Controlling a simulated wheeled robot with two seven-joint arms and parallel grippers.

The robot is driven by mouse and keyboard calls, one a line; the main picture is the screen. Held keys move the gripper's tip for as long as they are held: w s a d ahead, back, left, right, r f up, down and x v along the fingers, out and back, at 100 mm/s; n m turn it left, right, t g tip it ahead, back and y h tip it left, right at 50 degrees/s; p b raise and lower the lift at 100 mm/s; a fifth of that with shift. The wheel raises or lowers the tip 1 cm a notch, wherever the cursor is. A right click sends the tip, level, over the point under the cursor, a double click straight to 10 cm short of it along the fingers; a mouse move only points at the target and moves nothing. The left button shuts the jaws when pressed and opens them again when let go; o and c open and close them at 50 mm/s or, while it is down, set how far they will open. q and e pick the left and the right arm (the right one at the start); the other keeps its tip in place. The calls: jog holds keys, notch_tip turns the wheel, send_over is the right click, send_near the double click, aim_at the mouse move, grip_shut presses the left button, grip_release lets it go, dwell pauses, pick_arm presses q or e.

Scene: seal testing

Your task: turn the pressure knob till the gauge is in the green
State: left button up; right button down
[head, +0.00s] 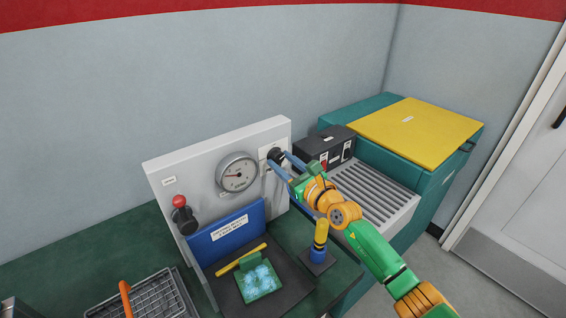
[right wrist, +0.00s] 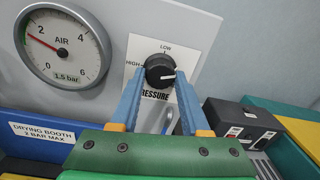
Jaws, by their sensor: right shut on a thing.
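The black pressure knob (head: 276,154) is on a white plate at the right of the grey upright panel (head: 215,150). In the right wrist view the knob (right wrist: 160,70) has a white pointer line directed to the right, with HIGH and LOW marked around it. My right gripper (head: 279,161) has its two blue fingers on either side of the knob and is shut on it. The round air gauge (head: 238,172) is left of the knob. In the right wrist view the gauge (right wrist: 64,47) has its red needle close to 2 and a 1.5 bar label. My left gripper is out of view.
A red-ball lever (head: 180,204) is on the panel's left, with a blue booth (head: 228,232) below the gauge. A black switch box (head: 327,149) stands right of the panel.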

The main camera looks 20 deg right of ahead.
jog(key=shift+n, duration=0.6)
jog(key=shift+c, duration=1.9)
grip_release()
jog(key=p+v, duration=0.1)
jog(key=v, duration=0.6)
jog(key=shift+d+f, duration=0.1)
